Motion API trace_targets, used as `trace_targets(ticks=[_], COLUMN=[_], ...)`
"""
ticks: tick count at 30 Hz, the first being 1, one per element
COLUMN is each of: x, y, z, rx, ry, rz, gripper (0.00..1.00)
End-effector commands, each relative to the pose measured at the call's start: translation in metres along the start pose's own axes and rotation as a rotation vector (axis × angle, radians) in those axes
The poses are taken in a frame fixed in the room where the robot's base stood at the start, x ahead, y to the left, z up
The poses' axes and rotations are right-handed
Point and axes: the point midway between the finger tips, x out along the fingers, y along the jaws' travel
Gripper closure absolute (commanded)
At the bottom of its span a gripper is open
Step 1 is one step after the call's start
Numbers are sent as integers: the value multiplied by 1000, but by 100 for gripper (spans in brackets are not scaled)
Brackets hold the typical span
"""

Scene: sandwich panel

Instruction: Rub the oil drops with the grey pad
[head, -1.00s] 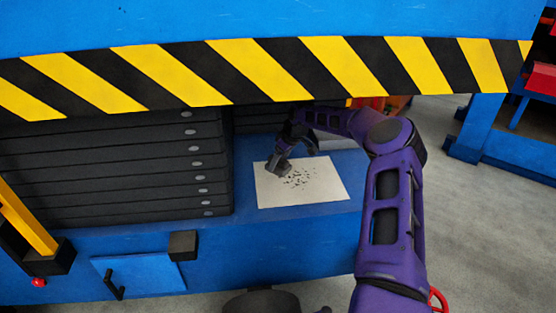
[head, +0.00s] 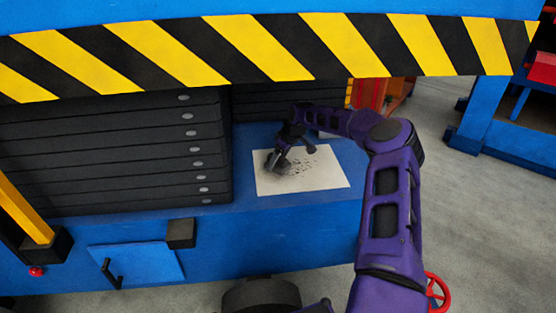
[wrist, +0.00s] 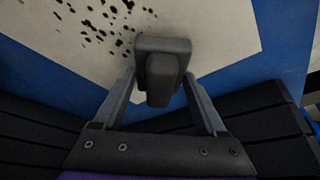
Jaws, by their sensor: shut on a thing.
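The oil drops (head: 302,166) are a scatter of dark spots on a pale panel (head: 325,180), which lies flat on the blue machine bed. In the wrist view the drops (wrist: 98,22) spread over the upper left of the panel (wrist: 225,35). My gripper (head: 283,157) is over the left part of the panel. It is shut on the handle of the grey pad (wrist: 165,55), which shows between the two fingers. The pad is beside the drops, at their left edge in the head view. I cannot tell whether it touches the panel.
A black-and-yellow striped beam (head: 270,50) spans above the bed. A stack of black plates (head: 120,150) stands to the left of the panel, close to my gripper. The blue bed (head: 240,215) is bare in front of the panel.

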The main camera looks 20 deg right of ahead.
Motion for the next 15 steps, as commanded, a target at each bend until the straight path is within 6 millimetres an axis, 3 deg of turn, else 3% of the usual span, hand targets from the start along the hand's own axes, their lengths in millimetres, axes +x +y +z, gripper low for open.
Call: trace_targets(ticks=[15], x=[7], y=[0], z=[2], rx=[0], ry=[1], rz=[0], gripper=[70])
